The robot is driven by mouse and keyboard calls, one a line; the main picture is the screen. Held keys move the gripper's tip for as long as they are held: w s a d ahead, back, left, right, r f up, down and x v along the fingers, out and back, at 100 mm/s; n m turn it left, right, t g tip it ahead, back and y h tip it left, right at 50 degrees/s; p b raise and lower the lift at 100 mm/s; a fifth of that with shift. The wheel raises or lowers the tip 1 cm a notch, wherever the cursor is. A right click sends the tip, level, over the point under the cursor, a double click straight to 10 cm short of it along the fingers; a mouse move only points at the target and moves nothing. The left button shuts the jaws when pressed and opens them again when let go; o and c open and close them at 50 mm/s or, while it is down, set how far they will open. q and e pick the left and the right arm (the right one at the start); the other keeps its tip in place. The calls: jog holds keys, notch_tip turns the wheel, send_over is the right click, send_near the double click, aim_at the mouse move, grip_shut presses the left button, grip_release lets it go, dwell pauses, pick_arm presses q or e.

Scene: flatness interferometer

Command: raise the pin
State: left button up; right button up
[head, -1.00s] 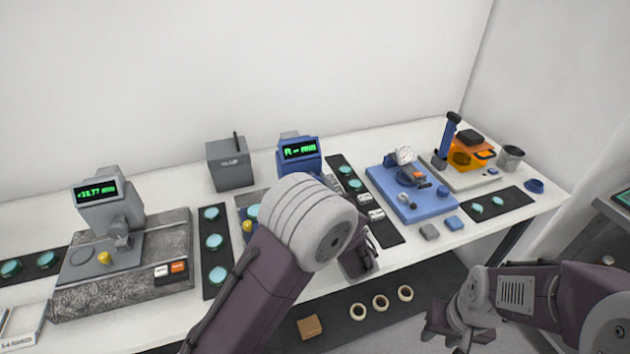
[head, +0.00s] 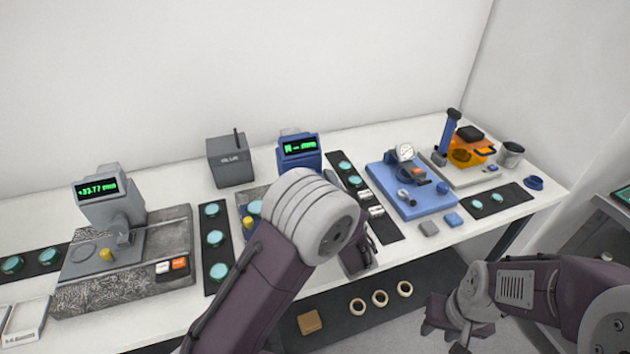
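No part can be picked out for certain as the pin. The grey left instrument (head: 113,212) has a green-lit display, a small yellow knob (head: 106,254) and a mottled stone base (head: 120,287). The blue-headed instrument (head: 299,158) stands mid-bench, its lower part largely hidden by my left arm; a yellow part (head: 248,223) shows beside the arm. My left gripper (head: 358,257) is at the bench's front edge, mostly hidden behind its own arm. My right gripper (head: 446,324) is low at the right, in front of the bench and apart from everything on it; its finger gap is unclear.
A blue plate with a dial gauge (head: 411,187) and an orange-and-blue device (head: 468,147) stand at right. A grey box (head: 230,161) is at the back. Dark mats hold teal discs (head: 215,237). Rings (head: 380,298) and a tan block (head: 310,322) lie on a lower dark surface.

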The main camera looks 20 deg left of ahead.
pick_arm(q)
jog(key=b+v, duration=0.1)
jog(key=v, duration=0.8)
